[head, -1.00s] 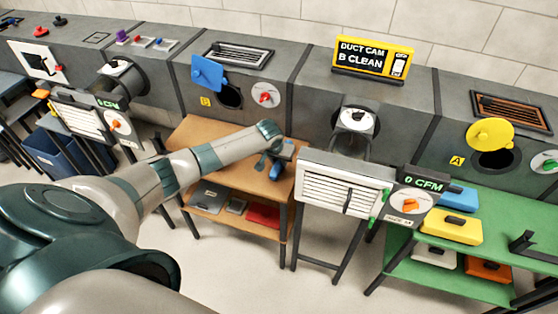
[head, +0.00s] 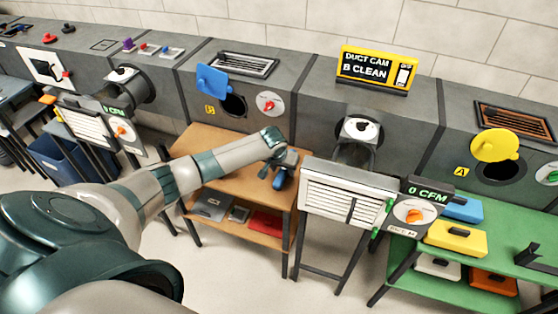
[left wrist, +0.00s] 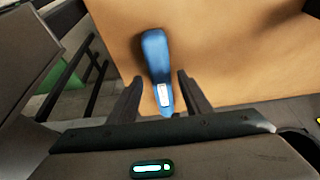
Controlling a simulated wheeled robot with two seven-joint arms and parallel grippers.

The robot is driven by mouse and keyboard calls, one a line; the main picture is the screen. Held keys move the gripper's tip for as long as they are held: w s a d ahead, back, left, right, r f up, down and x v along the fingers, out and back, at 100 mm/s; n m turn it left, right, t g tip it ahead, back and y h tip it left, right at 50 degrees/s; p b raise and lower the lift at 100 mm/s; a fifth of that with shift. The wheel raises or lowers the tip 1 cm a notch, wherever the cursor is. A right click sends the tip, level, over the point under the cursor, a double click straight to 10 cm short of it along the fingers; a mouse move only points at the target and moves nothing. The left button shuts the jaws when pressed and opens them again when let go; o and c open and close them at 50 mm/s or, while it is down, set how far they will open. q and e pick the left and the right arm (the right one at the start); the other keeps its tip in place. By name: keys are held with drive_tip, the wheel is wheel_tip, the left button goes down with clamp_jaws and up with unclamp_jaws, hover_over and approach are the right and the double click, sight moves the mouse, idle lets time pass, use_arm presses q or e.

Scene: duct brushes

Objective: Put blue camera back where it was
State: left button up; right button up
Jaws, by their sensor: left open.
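The blue camera (head: 279,180) is a slim blue piece over the right part of the brown wooden table (head: 222,150). In the left wrist view the blue camera (left wrist: 155,55) has a rounded far end and a white patch near its narrow end. My left gripper (head: 284,165) is over the table's right side, right at the camera. In the left wrist view its two dark fingers (left wrist: 160,82) are apart, with the camera's narrow end between them and a gap on either side. I cannot tell whether the camera touches the tabletop. My right gripper is not in view.
A white louvred grille unit (head: 345,196) with a CFM display stands close right of the table. Grey ducts with a blue flap (head: 214,79) and a yellow flap (head: 494,145) run behind. A green table (head: 470,238) holds coloured cases. The wooden tabletop's left part is clear.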

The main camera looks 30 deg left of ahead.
use_arm(q)
drive_tip(key=a+b+v, duration=0.1)
drive_tip(key=v, duration=1)
drive_tip(key=shift+d, duration=0.45)
idle(0.6)
drive_tip(key=shift+f, duration=0.1)
drive_tip(key=shift+c, duration=0.8)
